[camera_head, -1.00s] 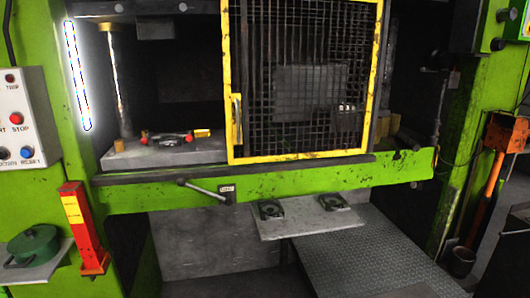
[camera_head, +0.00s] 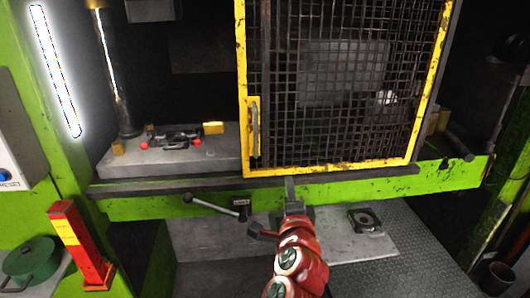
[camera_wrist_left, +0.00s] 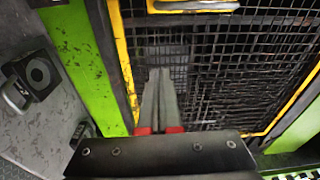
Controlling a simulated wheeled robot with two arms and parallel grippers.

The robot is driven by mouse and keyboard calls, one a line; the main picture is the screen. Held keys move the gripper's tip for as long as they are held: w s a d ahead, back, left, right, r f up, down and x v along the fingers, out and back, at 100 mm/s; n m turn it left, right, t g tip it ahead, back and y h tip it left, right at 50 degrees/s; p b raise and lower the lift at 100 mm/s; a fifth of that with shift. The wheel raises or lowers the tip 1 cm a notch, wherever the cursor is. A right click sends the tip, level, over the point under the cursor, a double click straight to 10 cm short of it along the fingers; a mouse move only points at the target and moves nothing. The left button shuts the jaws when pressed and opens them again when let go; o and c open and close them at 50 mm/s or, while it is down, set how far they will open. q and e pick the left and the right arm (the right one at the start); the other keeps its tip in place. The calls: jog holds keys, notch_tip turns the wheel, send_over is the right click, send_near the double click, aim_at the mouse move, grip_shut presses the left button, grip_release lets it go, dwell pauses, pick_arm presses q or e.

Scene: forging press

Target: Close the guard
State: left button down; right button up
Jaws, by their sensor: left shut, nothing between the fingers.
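The guard is a black mesh panel in a yellow frame (camera_head: 243,60). It covers the middle and right of the press opening, and the left part is uncovered. An upright handle (camera_head: 254,130) sits on a yellow plate at the frame's lower left. My left gripper (camera_head: 290,184) is shut and empty, in front of the guard's lower edge, below and right of the handle. In the left wrist view the closed fingers (camera_wrist_left: 161,85) point at the mesh beside the yellow frame (camera_wrist_left: 122,60). Whether they touch it I cannot tell. My right gripper is not in view.
A grey press bed (camera_head: 215,158) with a dark tool and red knobs lies behind the uncovered left part. A lever (camera_head: 212,205) sticks out below the green rail. A grey shelf (camera_head: 345,245) holds a dark block (camera_head: 365,219). A red-yellow post (camera_head: 80,245) stands at left.

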pick_arm(q)
jog(key=w+a+r+y+p, duration=0.1)
jog(key=w+a+p, duration=0.3)
jog(key=w, duration=0.6)
jog(key=shift+a+n+p, duration=0.3)
jog(key=shift+a+p, duration=0.1)
jog(key=shift+p, duration=0.85)
jog(key=shift+r, duration=0.1)
